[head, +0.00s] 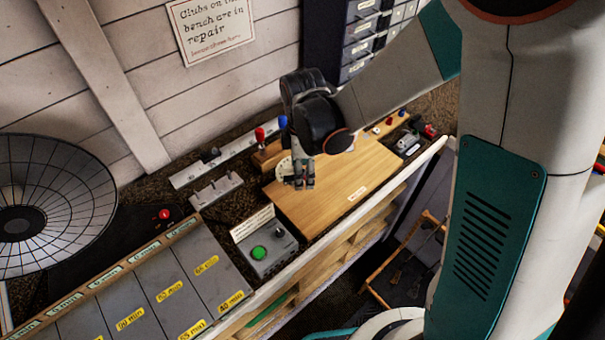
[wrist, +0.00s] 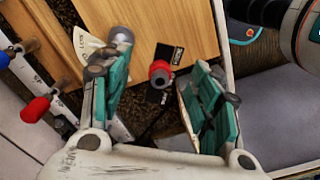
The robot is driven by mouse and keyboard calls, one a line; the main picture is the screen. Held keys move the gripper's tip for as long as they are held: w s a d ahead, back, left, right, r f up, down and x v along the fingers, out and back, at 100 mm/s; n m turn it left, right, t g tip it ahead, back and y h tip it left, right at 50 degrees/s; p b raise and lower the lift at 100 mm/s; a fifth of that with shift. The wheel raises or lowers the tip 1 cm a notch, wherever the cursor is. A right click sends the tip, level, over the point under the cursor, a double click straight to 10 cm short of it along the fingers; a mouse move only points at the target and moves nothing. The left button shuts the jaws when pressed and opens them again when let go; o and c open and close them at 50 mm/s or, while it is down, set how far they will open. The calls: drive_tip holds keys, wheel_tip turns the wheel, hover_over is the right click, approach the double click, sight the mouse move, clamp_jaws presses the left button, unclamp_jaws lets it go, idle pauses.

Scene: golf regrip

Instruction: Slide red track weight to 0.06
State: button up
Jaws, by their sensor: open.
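My gripper (head: 299,184) hangs over the left end of the wooden board, fingers down. In the wrist view my gripper (wrist: 160,56) is open, with a wide gap between its teal pads. A small red cylinder with a grey centre (wrist: 160,72) shows between the fingers, apart from both pads. A red knob (head: 260,135) and a blue knob (head: 283,121) stand behind the gripper. The red knob (wrist: 37,108) and blue knob (wrist: 5,60) also show at the left of the wrist view.
The wooden board (head: 345,190) lies along the bench. A pale rail (head: 185,179) with a black slider (head: 209,155) lies behind. A grey box with a green button (head: 270,258) stands at the front. Grey labelled trays (head: 150,300) are at the left.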

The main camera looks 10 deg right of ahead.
drive_tip(key=c, duration=1.3)
drive_tip(key=shift+s+d, duration=0.15)
drive_tip(key=shift+d, duration=0.9)
drive_tip(key=o, duration=0.8)
drive_tip(key=shift+s, duration=0.1)
drive_tip(key=shift+w+f, duration=0.1)
drive_tip(key=shift+w, duration=0.15)
